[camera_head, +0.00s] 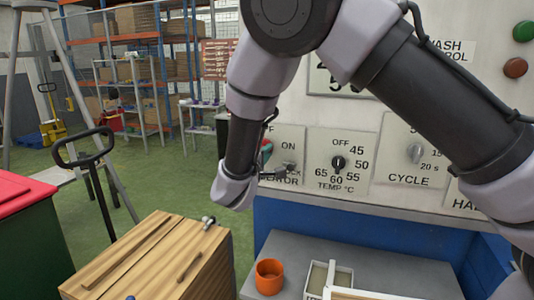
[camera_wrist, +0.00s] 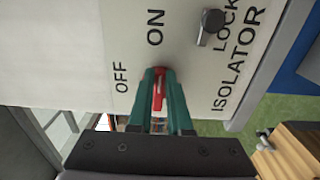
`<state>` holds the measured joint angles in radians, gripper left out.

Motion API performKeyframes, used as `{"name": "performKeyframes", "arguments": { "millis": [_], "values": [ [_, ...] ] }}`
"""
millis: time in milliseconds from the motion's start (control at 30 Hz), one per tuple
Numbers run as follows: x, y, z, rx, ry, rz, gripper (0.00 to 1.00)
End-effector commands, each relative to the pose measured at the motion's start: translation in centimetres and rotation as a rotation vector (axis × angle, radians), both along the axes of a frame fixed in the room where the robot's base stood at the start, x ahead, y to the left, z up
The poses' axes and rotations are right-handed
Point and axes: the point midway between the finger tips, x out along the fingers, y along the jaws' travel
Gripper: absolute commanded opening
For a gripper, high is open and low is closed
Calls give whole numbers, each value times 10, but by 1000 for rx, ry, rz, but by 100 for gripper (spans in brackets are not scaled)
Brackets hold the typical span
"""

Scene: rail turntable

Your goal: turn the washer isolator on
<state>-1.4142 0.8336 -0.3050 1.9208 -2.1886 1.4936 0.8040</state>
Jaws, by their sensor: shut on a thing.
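The isolator panel (camera_head: 290,140) is on the white washer front and shows close in the wrist view (camera_wrist: 190,65), turned sideways, with OFF, ON, LOCK and ISOLATOR printed on it. My gripper (camera_wrist: 165,80) has green fingers shut on the red isolator handle (camera_wrist: 157,95). The visible red part runs up and down in the wrist view, roughly in line with ON; the fingers hide much of it, so its exact angle is unclear. In the head view my gripper (camera_head: 266,152) is mostly behind my arm. A grey lock piece (camera_wrist: 211,26) sits beside LOCK.
A temperature dial (camera_head: 338,163) and a cycle knob (camera_head: 415,153) are right of the isolator. Below stand an orange cup (camera_head: 269,277) on a grey surface (camera_head: 380,260) and a wooden crate (camera_head: 150,250). A pallet-jack handle (camera_head: 85,148) and red-lidded bin (camera_head: 20,190) are at left.

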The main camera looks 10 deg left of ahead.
Motion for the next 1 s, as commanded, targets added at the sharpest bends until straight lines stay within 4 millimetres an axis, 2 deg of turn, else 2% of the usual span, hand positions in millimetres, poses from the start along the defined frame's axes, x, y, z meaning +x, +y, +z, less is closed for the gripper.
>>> {"name": "performKeyframes", "arguments": {
  "millis": [200,233,267,300,667,767,1000],
  "values": [
    [-1,0,-1,-1,2,1,0],
    [-1,0,-1,-1,2,0,28],
    [-1,0,-1,-1,2,0,40],
    [0,0,-1,-1,2,0,47],
    [-4,1,0,-1,1,2,47],
    [-16,2,-1,-1,2,3,47],
    [-64,6,-1,-2,2,5,47]
  ]
}}
